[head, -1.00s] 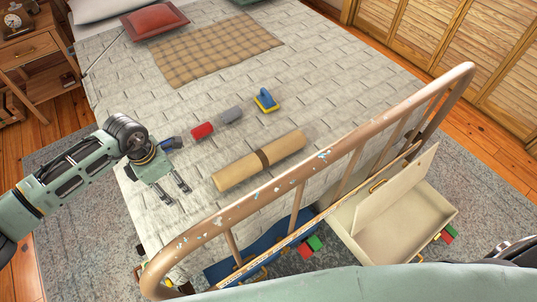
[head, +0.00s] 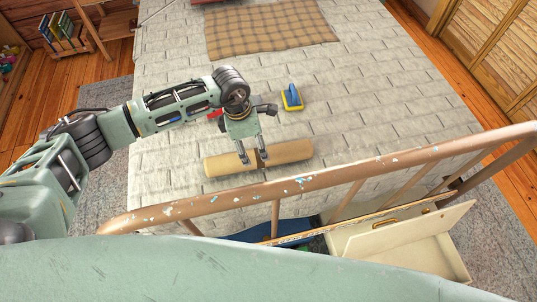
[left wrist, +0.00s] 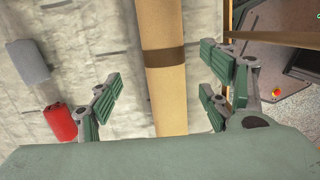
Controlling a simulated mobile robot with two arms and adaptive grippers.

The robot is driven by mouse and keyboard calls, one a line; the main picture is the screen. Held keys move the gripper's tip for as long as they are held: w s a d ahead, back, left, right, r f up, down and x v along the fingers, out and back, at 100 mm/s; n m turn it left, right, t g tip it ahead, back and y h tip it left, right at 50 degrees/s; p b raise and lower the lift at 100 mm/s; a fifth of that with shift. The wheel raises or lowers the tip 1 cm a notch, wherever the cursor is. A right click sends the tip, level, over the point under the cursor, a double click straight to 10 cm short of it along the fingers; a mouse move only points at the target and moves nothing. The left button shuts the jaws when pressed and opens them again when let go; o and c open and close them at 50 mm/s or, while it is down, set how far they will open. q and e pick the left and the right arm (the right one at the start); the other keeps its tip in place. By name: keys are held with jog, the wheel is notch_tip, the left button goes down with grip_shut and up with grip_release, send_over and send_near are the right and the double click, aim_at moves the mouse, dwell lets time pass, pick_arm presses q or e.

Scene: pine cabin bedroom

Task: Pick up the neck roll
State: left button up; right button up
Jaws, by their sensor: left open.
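The neck roll (head: 287,151) is a tan cylinder with a dark brown band around its middle. It lies on the bed near the footboard. My left gripper (head: 253,163) is open above the roll, over the banded middle. In the left wrist view the roll (left wrist: 168,98) runs up and down between the open fingers of the left gripper (left wrist: 165,92), with space on both sides. I cannot tell how far the fingers are above it. My right gripper is not in view.
The chipped metal footboard (head: 330,181) runs close in front of the roll. A blue and yellow brush-like object (head: 292,98) lies behind it.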

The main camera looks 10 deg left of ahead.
aim_at(258, 153)
pick_arm(q)
jog(key=f, duration=0.3)
jog(key=shift+s+d, duration=0.1)
jog(key=shift+d, duration=0.3)
jog(key=f, duration=0.1)
jog(key=d+f, duration=0.1)
jog(key=f, duration=0.1)
jog(key=shift+f+p, duration=0.15)
jog(key=shift+p, duration=0.25)
jog(key=shift+f, duration=0.25)
jog(key=c, duration=1.2)
jog(key=shift+w+r, duration=0.1)
jog(key=shift+w, duration=0.1)
jog(key=c, duration=0.3)
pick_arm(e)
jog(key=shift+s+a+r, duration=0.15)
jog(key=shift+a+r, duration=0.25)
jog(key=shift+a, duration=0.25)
